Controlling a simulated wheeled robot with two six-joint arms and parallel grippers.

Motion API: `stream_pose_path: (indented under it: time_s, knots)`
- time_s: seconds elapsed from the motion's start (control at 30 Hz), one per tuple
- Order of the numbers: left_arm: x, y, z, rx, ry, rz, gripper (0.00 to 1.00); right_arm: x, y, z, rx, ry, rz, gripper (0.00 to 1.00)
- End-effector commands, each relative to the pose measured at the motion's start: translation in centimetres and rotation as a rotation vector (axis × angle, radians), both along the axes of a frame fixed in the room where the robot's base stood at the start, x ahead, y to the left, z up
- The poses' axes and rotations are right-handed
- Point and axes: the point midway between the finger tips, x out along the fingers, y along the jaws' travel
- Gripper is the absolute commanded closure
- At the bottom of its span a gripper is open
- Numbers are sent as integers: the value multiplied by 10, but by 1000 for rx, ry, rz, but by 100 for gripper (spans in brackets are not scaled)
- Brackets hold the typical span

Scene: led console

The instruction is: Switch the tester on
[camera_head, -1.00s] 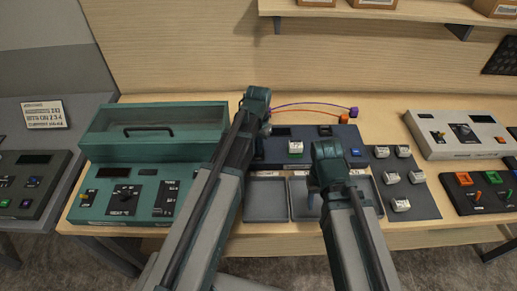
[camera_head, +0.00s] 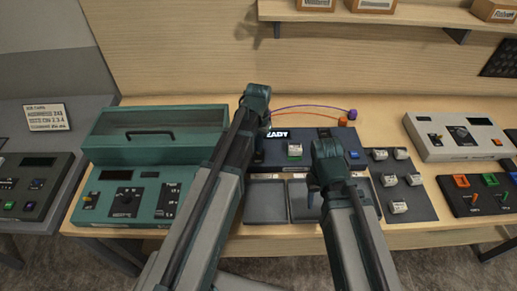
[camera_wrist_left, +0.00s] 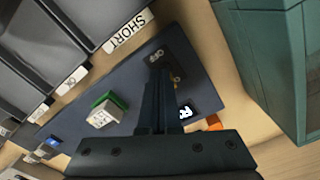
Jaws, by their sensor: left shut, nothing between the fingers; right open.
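The tester is the dark blue console (camera_head: 311,141) at the middle of the bench. Its display (camera_head: 277,133) is lit and reads "READY", partly hidden by my arm. In the left wrist view the display (camera_wrist_left: 186,113) is partly covered by the gripper. My left gripper (camera_head: 264,130) is shut and empty over the tester's left end. In the left wrist view its fingers (camera_wrist_left: 160,73) are by the switch area, beside an "OFF" label (camera_wrist_left: 156,56). The switch lever is mostly hidden, and I cannot tell contact. My right gripper (camera_head: 313,196) is open above the trays.
A white-topped block on a green base (camera_head: 295,151) sits on the tester. Trays (camera_head: 265,205) lie in front, and a pad with several blocks (camera_head: 412,190) is at right. A teal console (camera_head: 150,195) is left, a white one (camera_head: 455,145) right. Orange and purple leads arch behind.

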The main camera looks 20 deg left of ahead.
Motion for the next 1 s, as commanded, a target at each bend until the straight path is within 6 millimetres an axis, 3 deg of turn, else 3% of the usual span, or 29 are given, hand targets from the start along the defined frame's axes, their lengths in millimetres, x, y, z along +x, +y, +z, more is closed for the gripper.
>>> stream_pose_path:
  time_s: [0.6, 0.9, 1.0]
  knots:
    - [-5, -2, 49, 0, 0, 0, 100, 0, 0, 49, 1, 0, -6, 50]
    - [-6, -2, 48, 0, 0, 0, 100, 0, 0, 48, 1, 0, -7, 50]
    - [-18, -13, 40, 5, 4, -10, 100, 0, 0, 40, 1, 0, -7, 50]
